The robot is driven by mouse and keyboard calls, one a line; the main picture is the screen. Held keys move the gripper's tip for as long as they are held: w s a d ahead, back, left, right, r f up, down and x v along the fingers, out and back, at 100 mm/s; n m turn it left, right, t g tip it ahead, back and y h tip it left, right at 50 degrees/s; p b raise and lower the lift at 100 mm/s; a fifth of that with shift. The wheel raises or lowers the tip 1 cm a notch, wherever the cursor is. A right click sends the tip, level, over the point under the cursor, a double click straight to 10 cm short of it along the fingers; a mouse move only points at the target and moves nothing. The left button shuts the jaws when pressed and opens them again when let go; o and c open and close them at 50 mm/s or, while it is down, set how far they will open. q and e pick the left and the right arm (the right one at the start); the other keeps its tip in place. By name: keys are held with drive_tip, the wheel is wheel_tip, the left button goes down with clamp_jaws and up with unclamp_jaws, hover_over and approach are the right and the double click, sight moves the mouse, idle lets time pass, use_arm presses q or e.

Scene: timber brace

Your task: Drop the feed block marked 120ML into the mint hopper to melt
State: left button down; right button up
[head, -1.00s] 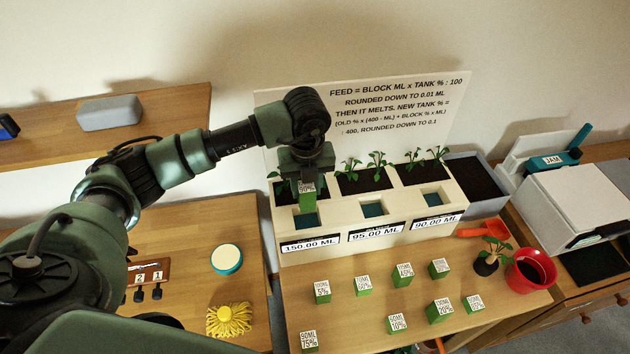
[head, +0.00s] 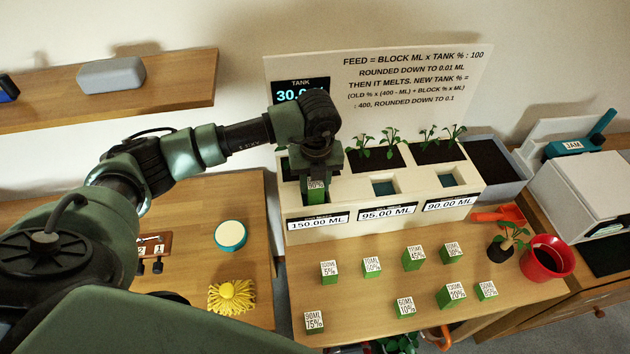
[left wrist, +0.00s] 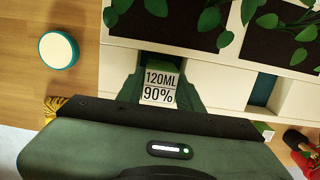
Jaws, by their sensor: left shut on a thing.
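My left gripper (head: 317,170) is shut on a green feed block (head: 316,192) with a white label. In the left wrist view the label on the block (left wrist: 160,88) reads 120ML 90%, and dark green fingers flank it. The block is over the left opening of the white planter (head: 350,207), above the 150.00 ML plate (head: 318,221). It hides most of that opening; a teal strip of the opening (left wrist: 162,59) shows behind it. I cannot tell how far inside it is. No plant name is readable. My right gripper is not in view.
Two other teal openings, middle (head: 384,187) and right (head: 446,178), sit above the 95.00 and 90.00 ML plates. Several green blocks (head: 413,258) stand on the table in front. A partly hidden tank display (head: 300,92) starts with 30. A red pot (head: 547,258) stands at right.

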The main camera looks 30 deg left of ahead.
use_arm(q)
drive_tip(key=c, duration=0.9)
unclamp_jaws()
drive_tip(key=shift+o, duration=0.2)
